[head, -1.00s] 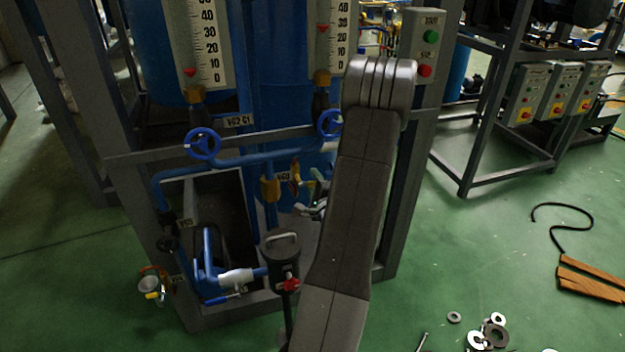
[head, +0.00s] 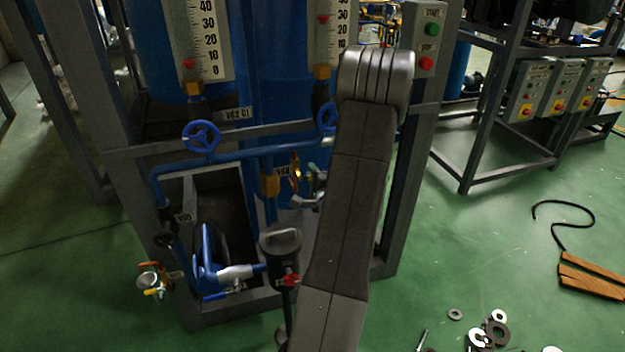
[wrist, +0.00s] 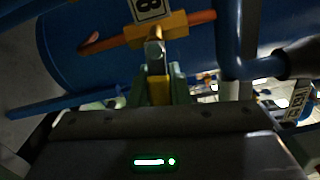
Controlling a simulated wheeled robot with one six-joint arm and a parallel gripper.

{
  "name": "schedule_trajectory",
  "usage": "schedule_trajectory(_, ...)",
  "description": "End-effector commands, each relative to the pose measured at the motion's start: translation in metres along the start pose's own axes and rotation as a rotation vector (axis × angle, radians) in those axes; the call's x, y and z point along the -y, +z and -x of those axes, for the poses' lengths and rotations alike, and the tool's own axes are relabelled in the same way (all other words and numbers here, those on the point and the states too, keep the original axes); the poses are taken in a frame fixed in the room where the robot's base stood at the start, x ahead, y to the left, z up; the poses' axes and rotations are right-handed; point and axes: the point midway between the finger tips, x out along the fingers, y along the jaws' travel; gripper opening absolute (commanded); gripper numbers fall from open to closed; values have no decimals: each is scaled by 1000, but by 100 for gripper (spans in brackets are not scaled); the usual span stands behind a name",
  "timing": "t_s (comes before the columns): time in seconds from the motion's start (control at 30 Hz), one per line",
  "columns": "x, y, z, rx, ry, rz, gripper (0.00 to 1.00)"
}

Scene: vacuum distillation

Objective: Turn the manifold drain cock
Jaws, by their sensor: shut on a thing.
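The drain cock has a brass-yellow body (wrist: 160,33) under a label ending in 8 in the wrist view. A metal stem below it leads to a yellow handle (wrist: 159,90). My gripper (wrist: 162,80) is shut on this handle, with a greenish finger on each side. In the head view, the yellow valve body (head: 270,186) sits on a blue pipe beside the VG8 label. My gripper (head: 316,187) is just right of it, partly hidden by my arm. The handle's exact angle is hard to tell there.
Blue handwheels (head: 201,137) and a grey frame rail (head: 280,137) lie above the cock. A black cylinder with a red knob (head: 291,281) stands below it. Loose washers (head: 489,333) and brown boards (head: 592,280) lie on the green floor at right.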

Motion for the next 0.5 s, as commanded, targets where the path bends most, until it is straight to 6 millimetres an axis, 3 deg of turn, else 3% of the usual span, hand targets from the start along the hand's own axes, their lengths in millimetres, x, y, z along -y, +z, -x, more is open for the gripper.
schedule_trajectory(0.5,7,0,0,-1,-1,194,0)
